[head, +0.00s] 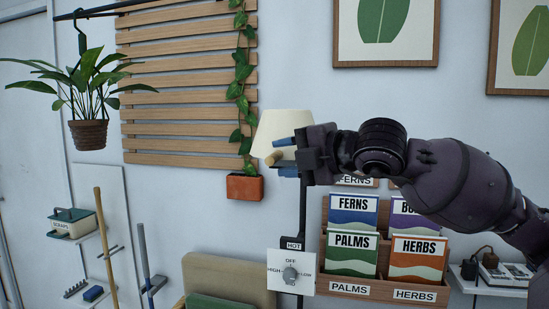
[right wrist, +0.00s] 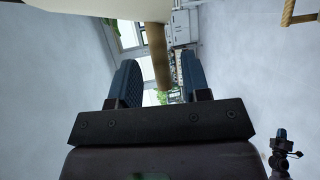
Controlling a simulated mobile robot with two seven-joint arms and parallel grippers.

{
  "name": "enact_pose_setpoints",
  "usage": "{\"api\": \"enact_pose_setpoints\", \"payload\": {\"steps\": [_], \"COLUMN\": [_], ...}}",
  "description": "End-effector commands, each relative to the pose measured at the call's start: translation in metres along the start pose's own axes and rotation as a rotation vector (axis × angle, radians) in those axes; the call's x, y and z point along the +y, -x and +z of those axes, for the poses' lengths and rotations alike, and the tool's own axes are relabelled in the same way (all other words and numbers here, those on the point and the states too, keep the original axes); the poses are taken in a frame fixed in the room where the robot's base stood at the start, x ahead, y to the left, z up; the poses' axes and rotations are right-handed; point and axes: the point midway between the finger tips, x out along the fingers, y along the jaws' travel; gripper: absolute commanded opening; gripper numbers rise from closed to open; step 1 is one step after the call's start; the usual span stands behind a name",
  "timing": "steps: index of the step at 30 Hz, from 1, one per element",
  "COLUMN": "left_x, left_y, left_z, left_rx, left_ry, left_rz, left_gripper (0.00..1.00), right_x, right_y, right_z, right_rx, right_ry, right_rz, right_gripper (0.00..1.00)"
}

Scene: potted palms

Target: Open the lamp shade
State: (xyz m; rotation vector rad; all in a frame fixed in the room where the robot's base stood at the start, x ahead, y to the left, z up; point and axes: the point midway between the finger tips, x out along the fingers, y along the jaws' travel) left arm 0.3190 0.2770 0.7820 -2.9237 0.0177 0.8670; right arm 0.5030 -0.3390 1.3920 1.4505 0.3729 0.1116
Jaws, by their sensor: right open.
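The cream lamp shade (head: 279,127) stands on a dark pole (head: 302,208), partly hidden behind my right gripper. A short wooden peg-like handle (head: 273,158) shows at its lower edge. My right gripper (head: 285,157) is open, with one blue finger above the handle and one below it in the head view. In the right wrist view the wooden handle (right wrist: 157,55) lies between the two open fingers (right wrist: 159,82), with visible gaps on both sides. A pale edge, probably the shade, crosses the top left there. My left gripper is not in view.
A dial plate (head: 290,272) marked HIGH, OFF and LOW and a HOT label (head: 291,243) are below the shade. A wooden rack (head: 388,292) of seed packets stands right of the pole. A terracotta planter (head: 245,187) with a vine hangs to the left.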

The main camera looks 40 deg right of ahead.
Motion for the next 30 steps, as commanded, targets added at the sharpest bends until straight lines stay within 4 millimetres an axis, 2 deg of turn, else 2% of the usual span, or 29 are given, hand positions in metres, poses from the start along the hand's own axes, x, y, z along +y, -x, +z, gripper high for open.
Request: {"api": "enact_pose_setpoints", "payload": {"steps": [12,24,25,30], "left_x": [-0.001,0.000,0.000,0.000], "left_y": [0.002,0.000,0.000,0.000], "left_z": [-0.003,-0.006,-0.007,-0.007], "left_rx": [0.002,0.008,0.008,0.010], "left_ry": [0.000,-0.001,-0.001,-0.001], "left_rz": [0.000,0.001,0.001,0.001], "left_gripper": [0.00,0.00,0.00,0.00], "right_x": [0.001,0.000,0.000,0.000], "right_y": [-0.027,-0.030,-0.030,-0.030], "right_z": [0.000,0.000,0.000,0.000], "right_rx": [0.001,0.000,0.000,0.000], "right_ry": [0.000,0.001,0.001,0.001], "right_rz": [0.001,0.001,0.001,0.001], "right_gripper": [0.43,0.43,0.42,0.16]}}
